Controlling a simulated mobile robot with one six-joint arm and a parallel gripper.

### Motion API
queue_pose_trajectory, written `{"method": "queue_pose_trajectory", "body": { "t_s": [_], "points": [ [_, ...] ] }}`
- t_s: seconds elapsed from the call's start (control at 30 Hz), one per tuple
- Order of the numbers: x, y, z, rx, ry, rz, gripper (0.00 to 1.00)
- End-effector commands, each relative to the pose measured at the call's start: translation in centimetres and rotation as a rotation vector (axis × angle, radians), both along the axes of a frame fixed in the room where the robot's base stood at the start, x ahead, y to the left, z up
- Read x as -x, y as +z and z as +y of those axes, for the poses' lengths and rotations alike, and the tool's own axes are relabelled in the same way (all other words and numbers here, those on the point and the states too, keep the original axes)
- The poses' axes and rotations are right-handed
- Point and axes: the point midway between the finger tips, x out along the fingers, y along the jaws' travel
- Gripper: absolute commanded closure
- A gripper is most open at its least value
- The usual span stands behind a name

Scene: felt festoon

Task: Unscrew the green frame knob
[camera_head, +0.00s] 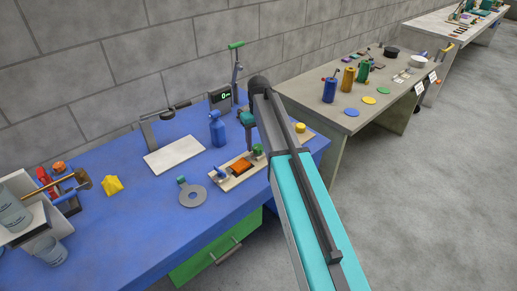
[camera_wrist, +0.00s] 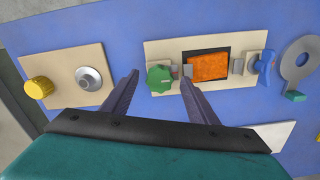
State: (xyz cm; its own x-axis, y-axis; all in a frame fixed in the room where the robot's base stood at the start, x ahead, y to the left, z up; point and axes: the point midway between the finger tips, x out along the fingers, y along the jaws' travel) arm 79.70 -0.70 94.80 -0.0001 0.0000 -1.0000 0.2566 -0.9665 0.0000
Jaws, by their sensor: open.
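The green frame knob (camera_wrist: 159,79) has a lobed edge and sits at the left end of a cream frame board (camera_wrist: 165,49). An orange block (camera_wrist: 210,67) lies in the board's dark recess, with small grey clamps on either side. In the head view the green knob (camera_head: 257,150) and the orange block (camera_head: 241,166) show beside my arm. My gripper (camera_wrist: 158,76) is open, its two dark fingers pointing towards the board on either side of the knob. The left finger is clearly apart from the knob; whether the right finger touches it I cannot tell. The gripper holds nothing.
A second cream board with a yellow knob (camera_wrist: 40,88) and a round grey metal piece (camera_wrist: 89,79) lies left of the fingers. A blue lever (camera_wrist: 265,67) and a grey ring (camera_wrist: 301,58) are to the right. A blue spray bottle (camera_head: 217,129) stands behind the frame board.

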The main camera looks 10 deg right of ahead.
Motion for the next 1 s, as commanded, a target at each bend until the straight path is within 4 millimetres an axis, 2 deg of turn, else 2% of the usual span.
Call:
{"method": "queue_pose_trajectory", "body": {
  "t_s": [0.03, 0.2, 0.57, 0.8, 1.0],
  "points": [
    [0.01, -0.71, 0.0, 0.0, 0.0, 0.0, 0.47],
    [-0.01, -1.47, 0.0, 0.0, 0.0, -0.001, 0.47],
    [-0.01, -1.56, 0.0, 0.0, 0.0, 0.0, 0.47],
    [-0.01, -1.55, 0.0, 0.0, 0.0, 0.0, 0.87],
    [-0.01, -1.55, 0.0, 0.0, 0.006, 0.0, 0.88]
  ]
}}
